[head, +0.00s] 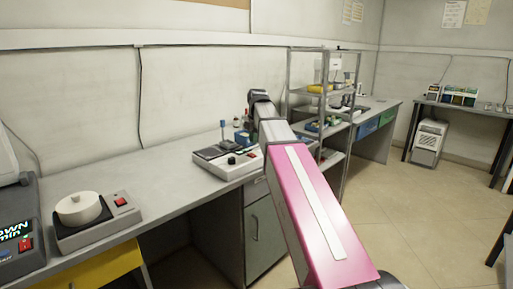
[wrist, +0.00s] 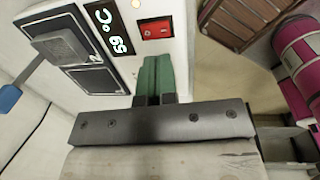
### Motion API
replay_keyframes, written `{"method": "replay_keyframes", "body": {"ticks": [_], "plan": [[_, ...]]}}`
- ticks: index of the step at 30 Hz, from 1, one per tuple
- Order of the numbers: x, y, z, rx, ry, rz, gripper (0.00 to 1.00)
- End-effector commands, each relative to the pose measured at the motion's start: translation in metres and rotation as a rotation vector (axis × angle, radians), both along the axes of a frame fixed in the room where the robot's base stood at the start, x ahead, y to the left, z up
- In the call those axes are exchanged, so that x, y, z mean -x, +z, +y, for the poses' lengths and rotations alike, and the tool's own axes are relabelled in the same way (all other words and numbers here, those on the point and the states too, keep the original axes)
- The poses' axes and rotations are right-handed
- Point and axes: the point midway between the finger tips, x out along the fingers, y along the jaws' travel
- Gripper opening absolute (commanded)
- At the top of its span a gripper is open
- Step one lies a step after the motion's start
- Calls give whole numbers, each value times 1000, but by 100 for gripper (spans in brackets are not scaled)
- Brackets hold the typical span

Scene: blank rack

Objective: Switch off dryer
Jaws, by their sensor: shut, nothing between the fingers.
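A pale device with a dark display reading 59 °C (wrist: 108,35) fills the upper left of the wrist view; I take it as the dryer, though no name shows. It has dark square plates on top. A red switch in a dark frame (wrist: 155,29) sits beside the display; its on or off position is unclear. My gripper (wrist: 153,62) has its green fingers shut together and empty, with the tips just short of the switch. Contact cannot be seen. In the head view a pale device with dark plates and a knob (head: 228,160) stands on the bench, partly behind my arm, which hides the gripper.
A heater-like device with a white pot (head: 80,208) and red switch stands on the near left bench. A device with a lit display (head: 16,232) is at the left edge. A metal shelf rack (head: 324,90) stands behind my arm. The floor at right is clear.

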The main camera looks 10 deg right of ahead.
Motion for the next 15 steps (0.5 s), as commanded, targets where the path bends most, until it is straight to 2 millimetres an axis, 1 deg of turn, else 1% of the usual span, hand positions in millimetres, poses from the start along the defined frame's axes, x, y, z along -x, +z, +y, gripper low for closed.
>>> {"method": "replay_keyframes", "body": {"ticks": [3,9,15], "plan": [[1,21,-2,0,0,-3,0],[4,53,-4,0,0,-2,0],[6,72,-5,-1,0,-1,0]]}}
